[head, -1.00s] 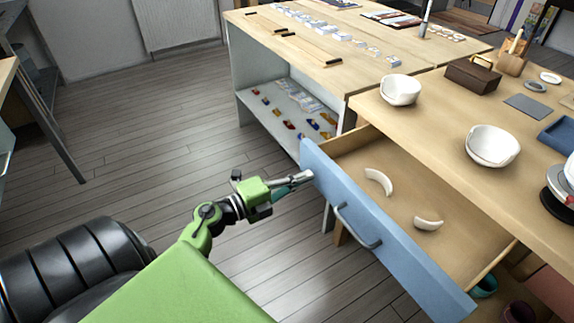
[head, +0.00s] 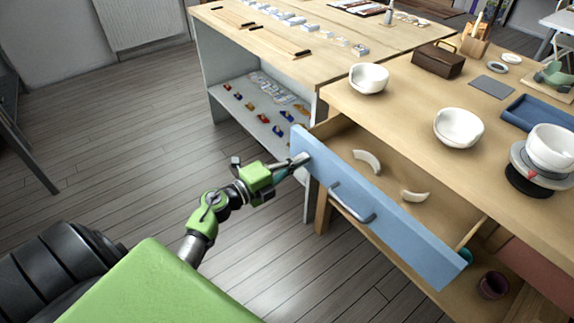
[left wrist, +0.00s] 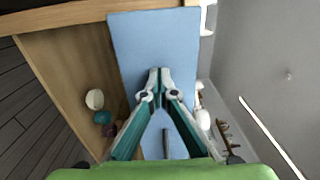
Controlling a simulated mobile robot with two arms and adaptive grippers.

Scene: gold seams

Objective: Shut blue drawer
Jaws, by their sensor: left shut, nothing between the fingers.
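The blue drawer (head: 395,228) stands partly open under the wooden worktop, with two curved white shards (head: 367,160) inside. Its grey bar handle (head: 351,203) is on the middle of the blue front. My left gripper (head: 303,160) is shut and empty, its tips at the left end of the drawer front, seemingly touching it. In the left wrist view the shut fingertips (left wrist: 160,74) lie over the blue front (left wrist: 155,40). Contact is hard to judge there. My right gripper is not in view.
White bowls (head: 458,128), a brown box (head: 438,60) and a blue tray (head: 541,122) stand on the worktop (head: 400,110). A shelf with small coloured items (head: 262,118) is left of the drawer. The floor at left is clear.

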